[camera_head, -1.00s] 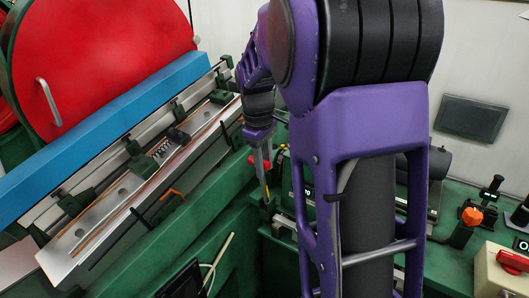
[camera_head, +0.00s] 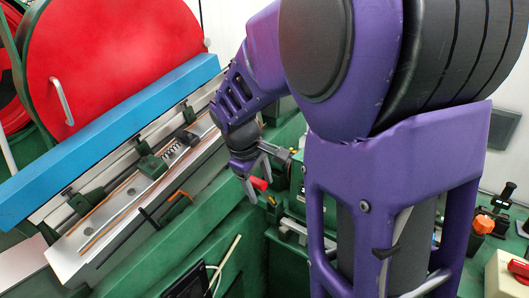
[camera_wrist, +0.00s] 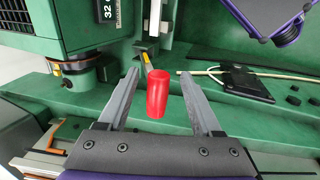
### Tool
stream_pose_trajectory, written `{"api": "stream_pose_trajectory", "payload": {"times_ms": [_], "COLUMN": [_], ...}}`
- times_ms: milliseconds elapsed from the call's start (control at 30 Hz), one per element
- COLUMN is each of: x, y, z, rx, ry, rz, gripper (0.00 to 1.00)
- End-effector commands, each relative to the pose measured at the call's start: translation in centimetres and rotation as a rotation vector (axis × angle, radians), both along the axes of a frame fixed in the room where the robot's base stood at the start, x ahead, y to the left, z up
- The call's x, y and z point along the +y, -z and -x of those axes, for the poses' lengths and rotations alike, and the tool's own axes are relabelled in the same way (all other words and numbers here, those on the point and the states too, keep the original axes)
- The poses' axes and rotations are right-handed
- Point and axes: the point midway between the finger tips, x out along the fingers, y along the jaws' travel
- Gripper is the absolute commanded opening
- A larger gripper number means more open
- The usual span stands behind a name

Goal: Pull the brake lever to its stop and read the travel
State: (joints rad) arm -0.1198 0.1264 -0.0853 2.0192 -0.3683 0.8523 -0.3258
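The brake lever's red handle (camera_wrist: 157,95) stands between the two fingers of my gripper (camera_wrist: 159,74) in the wrist view. The fingers are apart, with a gap on each side of the handle, so the gripper is open. In the head view the red handle (camera_head: 259,183) shows beside my gripper (camera_head: 257,186), low at the end of the purple arm. The lever's lower shaft (camera_wrist: 147,62) runs to a green slotted base. A small display (camera_wrist: 107,12) at the top of the wrist view shows "32" and a cut-off character.
A green machine bed (camera_head: 215,225) surrounds the lever. A red flywheel disc (camera_head: 115,60) and a blue beam (camera_head: 110,125) stand at left. A dark tablet (camera_wrist: 246,85) with a pale cable lies right of the lever. An orange-topped knob (camera_head: 482,224) stands far right.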

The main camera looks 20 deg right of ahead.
Motion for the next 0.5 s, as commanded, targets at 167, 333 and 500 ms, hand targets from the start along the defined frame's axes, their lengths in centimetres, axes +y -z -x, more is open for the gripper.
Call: {"api": "stream_pose_trajectory", "payload": {"times_ms": [167,333,500], "x": [-0.1,0.0,0.3], "y": [-0.1,-0.3,-1.6], "z": [0.0,0.0,0.2], "rx": [-0.002,-0.002,-0.002], "ry": [0.001,0.001,-0.001], "rz": [0.0,0.0,0.0], "gripper": [0.7,0.7,0.7]}}
